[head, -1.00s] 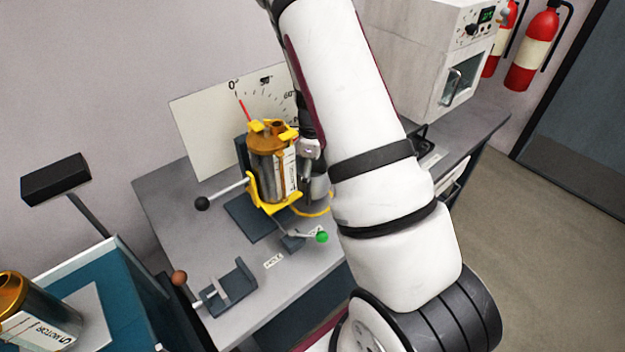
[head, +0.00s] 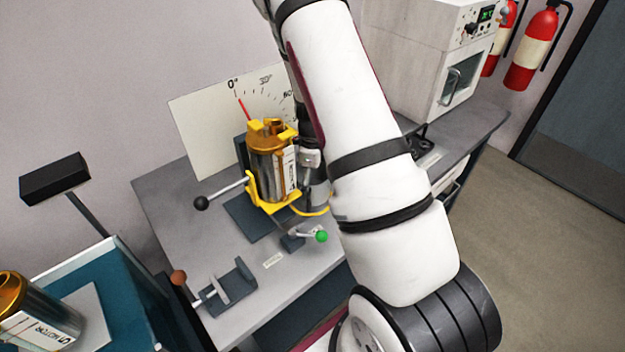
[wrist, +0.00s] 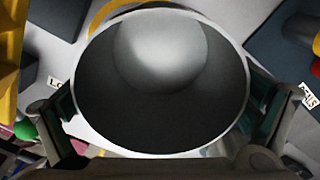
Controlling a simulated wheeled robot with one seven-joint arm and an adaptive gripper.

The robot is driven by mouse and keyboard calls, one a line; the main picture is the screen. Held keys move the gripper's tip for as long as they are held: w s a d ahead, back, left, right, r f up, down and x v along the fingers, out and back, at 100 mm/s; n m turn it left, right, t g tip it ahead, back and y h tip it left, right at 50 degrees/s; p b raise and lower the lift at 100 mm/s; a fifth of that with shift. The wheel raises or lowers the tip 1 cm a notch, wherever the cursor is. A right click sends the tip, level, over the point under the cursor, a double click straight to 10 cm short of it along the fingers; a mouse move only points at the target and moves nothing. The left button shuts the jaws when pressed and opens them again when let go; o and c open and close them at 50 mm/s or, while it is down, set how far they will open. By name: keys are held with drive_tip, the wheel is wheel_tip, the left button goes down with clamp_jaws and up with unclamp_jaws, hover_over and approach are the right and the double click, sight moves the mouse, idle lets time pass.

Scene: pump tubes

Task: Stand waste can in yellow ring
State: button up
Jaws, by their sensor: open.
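The waste can (wrist: 160,95) is a grey open-topped cylinder. It fills the middle of the wrist view, its mouth facing the camera. In the head view a strip of the can (head: 319,193) shows beside the pump, partly hidden by my arm. The yellow ring (head: 318,212) shows as an arc at the can's foot; another piece of the ring (wrist: 103,14) shows past the can's rim in the wrist view. The can's base is hidden, so I cannot tell whether it is seated. My gripper (wrist: 162,112) is open, one finger on each side of the can.
An amber-topped canister (head: 268,170) sits in a yellow holder close left of the can. A green-knobbed lever (head: 321,236) stands in front. A black-knobbed lever (head: 201,203) sticks out left. The grey bench (head: 165,190) is clear at left. A white oven (head: 440,60) stands behind right.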

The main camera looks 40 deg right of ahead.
wheel_tip(320, 180, up, 12)
drive_tip(key=shift+r, duration=0.2)
idle(0.4)
idle(0.4)
